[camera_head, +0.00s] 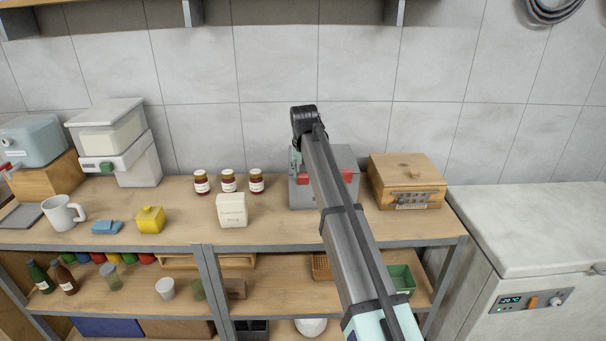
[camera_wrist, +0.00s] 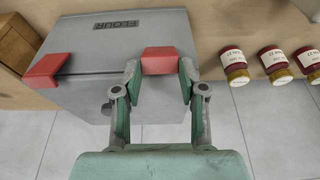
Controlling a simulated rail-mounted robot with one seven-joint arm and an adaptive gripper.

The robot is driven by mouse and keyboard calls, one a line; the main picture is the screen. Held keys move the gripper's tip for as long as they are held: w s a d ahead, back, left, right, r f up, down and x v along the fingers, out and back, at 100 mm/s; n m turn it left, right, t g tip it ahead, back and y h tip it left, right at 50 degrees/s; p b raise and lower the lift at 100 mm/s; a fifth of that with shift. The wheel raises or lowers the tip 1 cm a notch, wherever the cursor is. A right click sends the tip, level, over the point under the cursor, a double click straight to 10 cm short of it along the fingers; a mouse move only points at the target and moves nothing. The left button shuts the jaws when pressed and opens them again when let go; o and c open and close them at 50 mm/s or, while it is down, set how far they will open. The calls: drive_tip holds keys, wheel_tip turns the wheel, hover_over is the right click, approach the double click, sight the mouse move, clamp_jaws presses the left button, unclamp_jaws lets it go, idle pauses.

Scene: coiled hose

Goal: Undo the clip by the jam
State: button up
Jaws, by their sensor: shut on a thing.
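A grey box marked FLOUR (camera_wrist: 120,28) has two red clips on its edge. The clip nearer the jam (camera_wrist: 160,60) is between the fingertips of my gripper (camera_wrist: 160,73), which is shut on it. The other red clip (camera_wrist: 46,71) is at the left in the wrist view, free of my gripper. In the head view the grey box (camera_head: 300,195) stands on the counter, partly hidden behind my arm. I cannot tell whether the held clip is fastened.
A wooden box (camera_head: 405,170) stands right of the grey box. A cream packet (camera_head: 232,211) stands in front of the jam jars (camera_head: 228,181). A yellow container (camera_head: 150,220), blue sponge (camera_head: 107,227) and white mug (camera_head: 62,214) are farther left. A white chest freezer (camera_head: 535,225) is at the right.

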drive_tip(key=s+f+t+b, duration=0.2)
drive_tip(key=t+b, duration=0.4)
drive_tip(key=b, duration=0.7)
drive_tip(key=s+f+t+y+b, duration=0.1)
drive_tip(key=s+f+t+b, duration=0.2)
drive_tip(key=b, duration=1)
wheel_tip(320, 180, down, 3)
drive_tip(key=t, duration=0.4)
drive_tip(key=shift+d+r+y, duration=0.2)
drive_tip(key=shift+d+y, duration=0.1)
drive_tip(key=t+b, duration=0.1)
drive_tip(key=b, duration=0.4)
drive_tip(key=shift+f, duration=0.3)
drive_tip(key=shift+r+t+b, duration=0.15)
drive_tip(key=shift+t+b, duration=0.45)
drive_tip(key=shift+b, duration=0.45)
drive_tip(key=o, duration=1.2)
drive_tip(key=shift+w, duration=0.1)
drive_tip(key=shift+c, duration=0.2)
